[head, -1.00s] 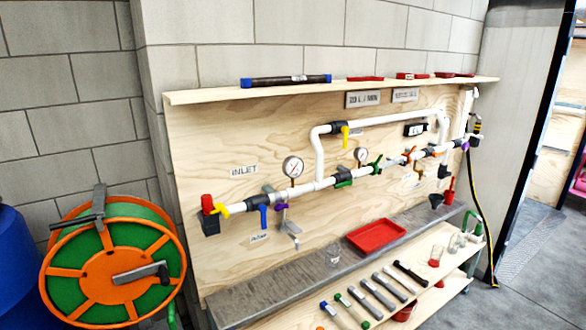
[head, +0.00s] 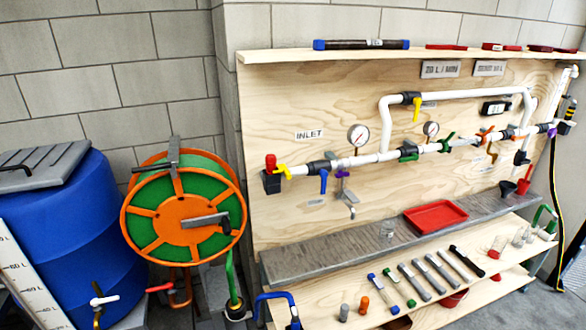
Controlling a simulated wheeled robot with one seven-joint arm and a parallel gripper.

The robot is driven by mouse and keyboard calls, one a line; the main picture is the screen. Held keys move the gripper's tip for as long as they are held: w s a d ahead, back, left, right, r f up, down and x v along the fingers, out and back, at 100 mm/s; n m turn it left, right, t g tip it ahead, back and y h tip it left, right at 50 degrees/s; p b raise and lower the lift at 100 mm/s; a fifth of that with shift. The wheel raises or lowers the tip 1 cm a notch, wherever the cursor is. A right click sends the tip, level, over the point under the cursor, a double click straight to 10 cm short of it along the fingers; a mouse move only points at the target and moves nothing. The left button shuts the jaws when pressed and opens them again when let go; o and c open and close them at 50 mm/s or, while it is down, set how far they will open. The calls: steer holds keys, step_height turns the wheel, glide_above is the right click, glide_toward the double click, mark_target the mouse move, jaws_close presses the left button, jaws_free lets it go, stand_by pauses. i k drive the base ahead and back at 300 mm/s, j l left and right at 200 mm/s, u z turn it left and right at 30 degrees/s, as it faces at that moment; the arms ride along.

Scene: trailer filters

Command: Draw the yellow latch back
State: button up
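Two yellow parts that might be the latch show on the pipe board. One is a yellow handle (head: 283,171) at the left inlet end of the white pipe, beside a red-topped black fitting (head: 271,180). The other is a yellow lever (head: 416,109) hanging down from a black valve on the upper pipe loop. I cannot tell which of them is the latch. My gripper is not in view.
A wooden board (head: 285,220) carries the white pipework above a grey ledge (head: 310,256). A red tray (head: 436,217) lies on the ledge, and several tools lie on the shelf below. An orange and green hose reel (head: 183,222) and a blue barrel (head: 50,240) stand left.

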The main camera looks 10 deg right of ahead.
mark_target(281, 167)
steer(key=i+j+u, duration=0.2)
steer(key=u, duration=0.25)
steer(key=i+j+u, duration=0.1)
steer(key=u, duration=0.35)
steer(key=i+u, duration=0.45)
steer(key=k, duration=0.15)
